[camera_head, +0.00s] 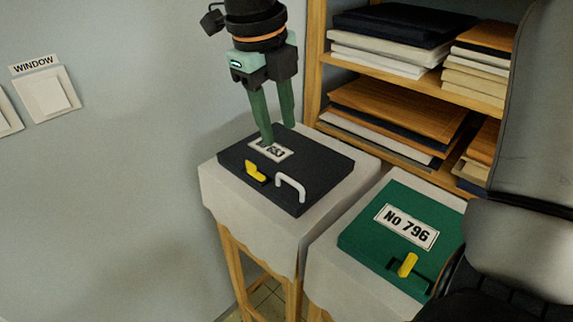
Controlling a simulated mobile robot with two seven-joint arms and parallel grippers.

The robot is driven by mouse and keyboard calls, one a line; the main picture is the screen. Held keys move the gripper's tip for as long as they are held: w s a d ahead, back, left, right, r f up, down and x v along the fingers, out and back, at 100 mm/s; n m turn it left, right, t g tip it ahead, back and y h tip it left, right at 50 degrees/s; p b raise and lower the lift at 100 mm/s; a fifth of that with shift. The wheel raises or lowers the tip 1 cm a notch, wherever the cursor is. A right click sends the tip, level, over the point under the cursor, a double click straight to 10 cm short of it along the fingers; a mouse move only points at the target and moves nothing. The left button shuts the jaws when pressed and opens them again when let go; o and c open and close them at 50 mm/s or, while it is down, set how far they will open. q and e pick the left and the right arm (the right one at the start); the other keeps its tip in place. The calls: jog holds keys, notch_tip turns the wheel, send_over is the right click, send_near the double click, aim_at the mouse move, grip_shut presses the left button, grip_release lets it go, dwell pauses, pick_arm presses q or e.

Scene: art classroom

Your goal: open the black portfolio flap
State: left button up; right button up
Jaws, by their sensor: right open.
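The black portfolio (318,166) lies flat with its flap shut on a small cloth-covered stand (222,190). It has a white number label (277,154), partly hidden by a fingertip. A yellow latch (256,173) and a white bar handle (290,185) sit near its front edge. My right gripper (277,134) points down over the back part of the portfolio, with its green fingers apart and nothing between them. One fingertip is at the label; I cannot tell whether it touches. My left gripper is out of view.
A green portfolio (375,238) labelled NO 796, with a yellow latch (407,265), lies on a second covered stand (330,265) at the right. A wooden shelf (312,70) with stacked folders stands behind. A wall with a switch marked WINDOW (46,93) bounds the left.

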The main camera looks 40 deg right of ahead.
aim_at(289, 179)
jog(key=f, duration=0.3)
jog(key=d+f, duration=0.1)
jog(key=f, duration=0.3)
jog(key=d+f, duration=0.1)
jog(key=f, duration=0.2)
jog(key=shift+d+f, duration=0.1)
jog(key=shift+f, duration=0.3)
jog(key=shift+c, duration=0.3)
grip_shut()
dwell(0.5)
